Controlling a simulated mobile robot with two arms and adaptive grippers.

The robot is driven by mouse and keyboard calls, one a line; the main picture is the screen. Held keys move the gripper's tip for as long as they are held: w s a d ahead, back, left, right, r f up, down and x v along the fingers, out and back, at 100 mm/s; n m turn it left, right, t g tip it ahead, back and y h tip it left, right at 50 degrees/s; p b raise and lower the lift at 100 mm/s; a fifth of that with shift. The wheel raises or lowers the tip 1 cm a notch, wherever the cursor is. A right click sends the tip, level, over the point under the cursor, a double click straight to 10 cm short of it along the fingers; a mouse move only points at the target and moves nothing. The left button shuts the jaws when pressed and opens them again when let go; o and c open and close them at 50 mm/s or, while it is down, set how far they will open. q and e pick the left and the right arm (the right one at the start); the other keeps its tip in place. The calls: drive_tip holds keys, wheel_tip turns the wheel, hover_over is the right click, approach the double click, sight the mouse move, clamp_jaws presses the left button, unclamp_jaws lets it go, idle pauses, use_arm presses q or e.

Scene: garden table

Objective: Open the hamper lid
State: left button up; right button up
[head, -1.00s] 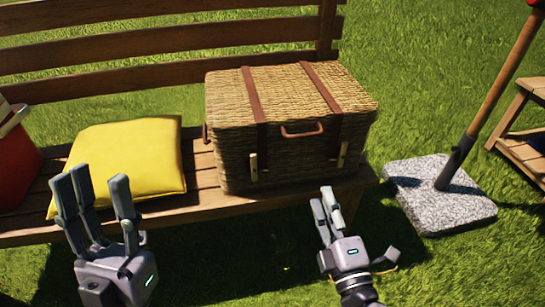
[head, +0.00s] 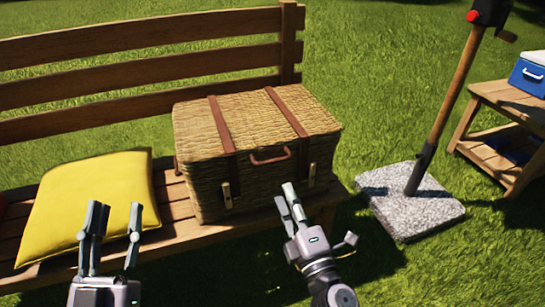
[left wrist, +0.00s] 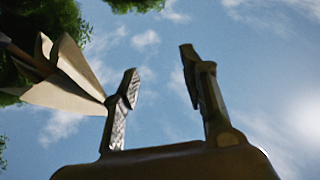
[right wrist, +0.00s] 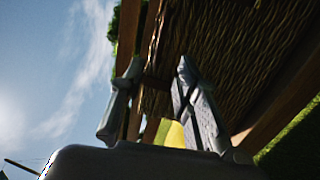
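The wicker hamper (head: 245,140) stands on the bench with its lid shut. Two brown leather straps run over the lid, and a brown handle (head: 270,157) sits on its front. A light latch (head: 227,195) shows at the lower end of the left strap and another (head: 311,175) at the right one. My right gripper (head: 290,205) is just in front of the hamper's lower front, its fingers apart and empty. In the right wrist view the hamper's woven side (right wrist: 235,60) rises above the fingers. My left gripper (head: 116,222) is open and empty in front of the yellow cushion.
The yellow cushion (head: 90,203) lies on the bench seat (head: 175,220) left of the hamper. A stone umbrella base (head: 410,200) with a pole stands on the grass at right. A wooden side table (head: 500,110) with a blue cooler (head: 529,74) is further right.

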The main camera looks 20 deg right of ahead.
sight(273, 161)
use_arm(q)
wheel_tip(273, 161, down, 11)
drive_tip(key=w+a+g+y+p, duration=0.1)
drive_tip(key=g+y+p, duration=0.1)
drive_tip(key=g, duration=0.4)
drive_tip(key=shift+w+g, duration=0.25)
drive_tip(key=shift+g, duration=0.05)
use_arm(e)
drive_tip(key=shift+w+a+r, duration=0.1)
drive_tip(key=shift+w+r, duration=0.25)
drive_tip(key=shift+w, duration=1.5)
drive_tip(key=shift+w+a+r, duration=0.1)
drive_tip(key=shift+w+r, duration=0.25)
drive_tip(key=shift+w, duration=1.55)
drive_tip(key=shift+w+r, duration=0.35)
drive_tip(key=shift+w, duration=1.5)
use_arm(q)
drive_tip(key=shift+a+r, duration=0.1)
use_arm(e)
clamp_jaws()
